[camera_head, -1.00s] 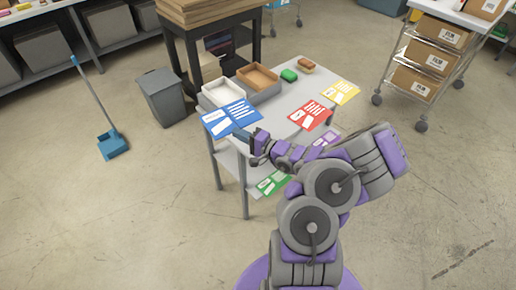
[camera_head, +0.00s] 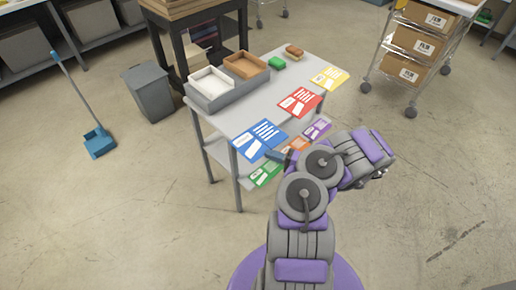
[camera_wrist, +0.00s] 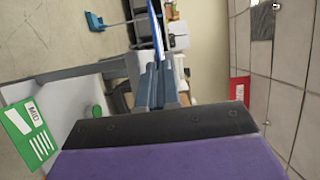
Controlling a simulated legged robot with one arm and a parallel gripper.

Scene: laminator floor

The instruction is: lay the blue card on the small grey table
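The blue card (camera_head: 260,139) with white print shows over the near edge of the grey two-level table (camera_head: 243,112). My gripper (camera_head: 275,155) is at the card's near right corner. In the wrist view the card (camera_wrist: 155,28) is edge-on between the two closed fingers (camera_wrist: 155,85). Whether the card touches the tabletop cannot be told. A red card (camera_head: 300,102) and a yellow card (camera_head: 328,78) lie on the top. Green (camera_head: 265,174), orange (camera_head: 296,145) and purple (camera_head: 317,128) cards show lower down, partly hidden by my arm.
A grey bin (camera_head: 149,91) and a blue dustpan (camera_head: 98,142) stand left.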

